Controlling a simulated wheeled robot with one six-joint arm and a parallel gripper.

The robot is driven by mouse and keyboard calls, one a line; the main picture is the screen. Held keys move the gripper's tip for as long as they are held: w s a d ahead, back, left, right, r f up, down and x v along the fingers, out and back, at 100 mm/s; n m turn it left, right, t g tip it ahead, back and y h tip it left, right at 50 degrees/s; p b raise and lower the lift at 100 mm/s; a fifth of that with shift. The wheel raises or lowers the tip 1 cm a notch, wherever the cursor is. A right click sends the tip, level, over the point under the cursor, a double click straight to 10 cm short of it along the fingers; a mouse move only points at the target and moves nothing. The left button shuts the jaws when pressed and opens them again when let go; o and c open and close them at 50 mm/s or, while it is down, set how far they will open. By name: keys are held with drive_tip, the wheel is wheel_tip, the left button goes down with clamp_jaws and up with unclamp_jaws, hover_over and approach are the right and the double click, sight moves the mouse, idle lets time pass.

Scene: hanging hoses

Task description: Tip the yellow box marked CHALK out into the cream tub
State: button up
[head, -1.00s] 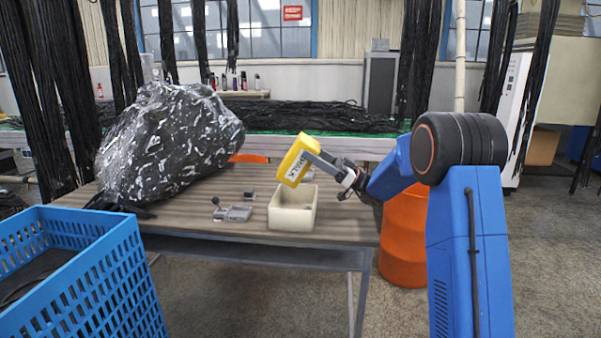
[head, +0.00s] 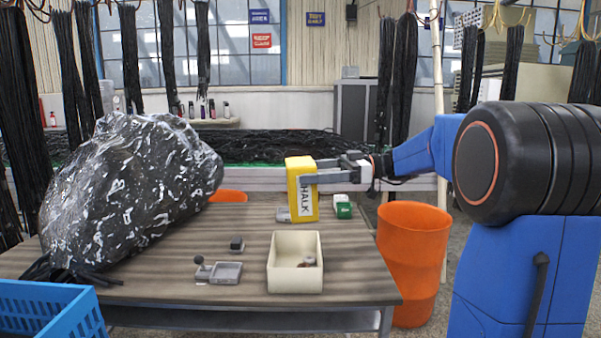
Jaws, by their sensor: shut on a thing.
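The yellow box (head: 302,176) marked CHALK is held nearly upright in the head view, its label reading sideways on the front. My gripper (head: 318,179) is shut on it from the right. The box appears above and behind the cream tub (head: 295,283); its exact height over the table I cannot tell. The cream tub stands open on the table, with a few small brownish and pale pieces (head: 309,261) inside at its right. The inside of the box is hidden.
A wooden table (head: 170,283) carries a large wrapped black bundle (head: 130,190), a small grey tray (head: 226,272), a dark block (head: 237,244) and a green and white item (head: 343,208). An orange bin (head: 412,260) stands right of the table. A blue crate (head: 45,312) is at front left.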

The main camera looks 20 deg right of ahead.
sight(302, 161)
drive_tip(key=a+r+h, duration=0.1)
drive_tip(key=h, duration=0.2)
drive_tip(key=a+r+g+h, duration=0.1)
drive_tip(key=shift+w+a+r, duration=0.25)
drive_tip(key=shift+a+r, duration=0.05)
drive_tip(key=shift+a, duration=0.05)
drive_tip(key=h, duration=0.1)
drive_tip(key=a+r+h, duration=0.1)
drive_tip(key=h, duration=0.1)
drive_tip(key=a+r+h, duration=0.1)
drive_tip(key=shift+w+a+r+g+h, duration=0.1)
drive_tip(key=shift+w+a+g+h, duration=0.05)
drive_tip(key=shift+w+g+h, duration=0.2)
drive_tip(key=shift+w+a+f+g+h, duration=0.15)
drive_tip(key=shift+a+g+h, duration=0.15)
drive_tip(key=shift+a+h, duration=0.8)
drive_tip(key=shift+w+a+f+g+h, duration=0.15)
drive_tip(key=shift+a+g+h, duration=0.3)
drive_tip(key=shift+h, duration=1.2)
drive_tip(key=shift+w+a+g+h, duration=0.2)
drive_tip(key=shift+a+h, duration=0.7)
drive_tip(key=shift+h, duration=0.5)
